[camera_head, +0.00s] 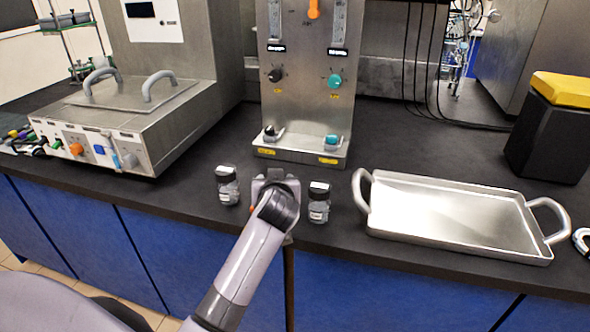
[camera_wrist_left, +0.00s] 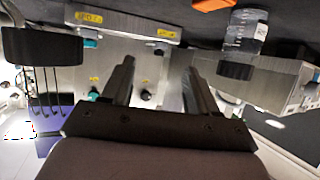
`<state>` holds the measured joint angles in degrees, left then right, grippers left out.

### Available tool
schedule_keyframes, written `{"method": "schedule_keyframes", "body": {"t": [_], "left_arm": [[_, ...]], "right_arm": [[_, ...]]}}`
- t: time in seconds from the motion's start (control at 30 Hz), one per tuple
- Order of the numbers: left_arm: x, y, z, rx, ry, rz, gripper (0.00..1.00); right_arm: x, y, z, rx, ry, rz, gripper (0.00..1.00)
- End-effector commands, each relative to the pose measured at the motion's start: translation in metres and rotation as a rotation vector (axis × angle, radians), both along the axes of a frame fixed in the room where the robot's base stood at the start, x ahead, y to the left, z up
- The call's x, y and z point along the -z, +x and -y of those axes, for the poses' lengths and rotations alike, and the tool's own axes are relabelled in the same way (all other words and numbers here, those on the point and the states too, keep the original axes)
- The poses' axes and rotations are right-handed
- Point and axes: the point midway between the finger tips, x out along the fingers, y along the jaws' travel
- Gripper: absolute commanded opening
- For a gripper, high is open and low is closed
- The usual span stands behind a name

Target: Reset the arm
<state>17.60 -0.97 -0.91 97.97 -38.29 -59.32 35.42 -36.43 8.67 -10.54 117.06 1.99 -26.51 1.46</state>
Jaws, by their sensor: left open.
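My left arm reaches in from the bottom of the head view. Its gripper (camera_head: 272,180) is low over the front of the dark bench, between two small dark-capped bottles. In the left wrist view, the gripper (camera_wrist_left: 160,68) has its fingers spread apart with nothing between them. The left bottle (camera_head: 227,187) and the right bottle (camera_head: 319,204) stand upright on the bench, one on each side of the gripper. In the wrist view, which looks upside down, a clear bottle (camera_wrist_left: 246,32) shows at upper right and a dark cap (camera_wrist_left: 45,46) at left. My right gripper is not in view.
A steel panel (camera_head: 305,100) with black and teal knobs stands behind the gripper. A steel tray (camera_head: 455,215) with two handles lies to the right. A lidded steel bath (camera_head: 140,110) is at left. A black box with a yellow top (camera_head: 560,90) is far right.

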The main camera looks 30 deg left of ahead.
Motion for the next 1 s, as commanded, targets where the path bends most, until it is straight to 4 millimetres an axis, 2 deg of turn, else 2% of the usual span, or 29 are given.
{"method": "schedule_keyframes", "body": {"t": [0.23, 0.37, 0.47, 0.6, 0.7, 0.8, 1.0], "left_arm": [[0.004, -0.004, 0.0, 0.003, -0.002, -0.012, 0.59], [0.028, -0.03, 0.004, 0.03, -0.012, -0.09, 0.59], [0.055, -0.066, 0.012, 0.079, -0.028, -0.197, 0.59], [0.09, -0.129, 0.03, 0.184, -0.056, -0.37, 0.59], [0.109, -0.176, 0.046, 0.277, -0.079, -0.493, 0.59], [0.12, -0.219, 0.063, 0.377, -0.102, -0.602, 0.59], [0.125, -0.291, 0.089, 0.554, -0.14, -0.764, 0.59]], "right_arm": [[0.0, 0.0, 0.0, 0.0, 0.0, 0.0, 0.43], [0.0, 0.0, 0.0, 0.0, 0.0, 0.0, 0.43], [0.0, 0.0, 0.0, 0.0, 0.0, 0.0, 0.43], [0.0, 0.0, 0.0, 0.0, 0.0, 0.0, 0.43], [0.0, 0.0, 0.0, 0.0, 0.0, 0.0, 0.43], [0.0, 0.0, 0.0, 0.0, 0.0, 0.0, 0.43], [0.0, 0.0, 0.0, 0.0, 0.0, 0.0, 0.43]]}}
